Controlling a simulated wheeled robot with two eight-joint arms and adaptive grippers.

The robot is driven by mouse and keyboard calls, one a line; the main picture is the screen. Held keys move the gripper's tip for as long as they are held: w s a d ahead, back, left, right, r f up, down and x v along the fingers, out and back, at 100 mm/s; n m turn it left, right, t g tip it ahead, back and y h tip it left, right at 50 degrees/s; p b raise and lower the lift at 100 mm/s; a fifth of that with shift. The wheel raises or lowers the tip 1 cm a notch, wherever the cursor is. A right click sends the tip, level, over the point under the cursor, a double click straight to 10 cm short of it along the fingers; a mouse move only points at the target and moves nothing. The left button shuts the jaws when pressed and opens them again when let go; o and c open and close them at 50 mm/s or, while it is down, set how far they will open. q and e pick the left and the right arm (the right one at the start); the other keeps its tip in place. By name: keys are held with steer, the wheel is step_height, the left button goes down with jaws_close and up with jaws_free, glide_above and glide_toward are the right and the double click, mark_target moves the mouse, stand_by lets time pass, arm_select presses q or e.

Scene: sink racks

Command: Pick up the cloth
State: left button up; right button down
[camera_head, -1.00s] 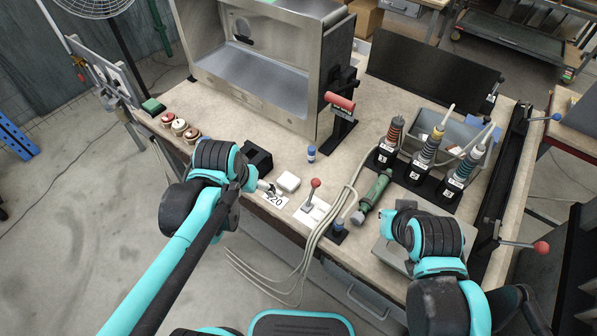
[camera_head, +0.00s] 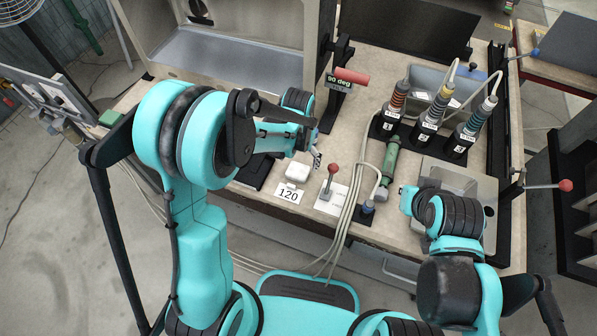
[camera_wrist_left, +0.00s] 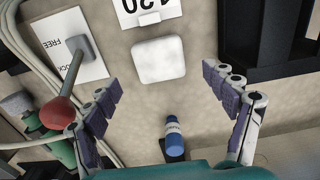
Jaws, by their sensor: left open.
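The cloth (camera_head: 297,172) is a small white folded square lying flat on the worktop, behind the label reading 120. In the left wrist view the cloth (camera_wrist_left: 158,60) lies flat near the middle, in full sight. My left gripper (camera_head: 317,158) hangs over the worktop near the cloth, on its right side in the head view. In the left wrist view my left gripper (camera_wrist_left: 160,80) is wide open and empty, one finger on either side of the cloth's lower part.
A red-knobbed lever (camera_head: 333,170) stands close right of the cloth, with hanging hoses (camera_head: 352,190) beyond it. A blue bottle (camera_wrist_left: 174,137) stands near the cloth in the wrist view. A black box (camera_head: 252,172) is left of it. Labelled tools (camera_head: 429,125) stand further right.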

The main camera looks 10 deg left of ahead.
mark_target(298, 170)
arm_select(q)
steer(key=f+b, duration=0.2)
steer(key=f, duration=0.2)
steer(key=shift+s, duration=0.2)
steer(key=shift+f, duration=0.45)
steer(key=shift+r, duration=0.1)
steer(key=shift+c, duration=0.8)
steer(key=c, duration=1)
steer(key=shift+o, duration=0.2)
steer(key=shift+r, duration=0.1)
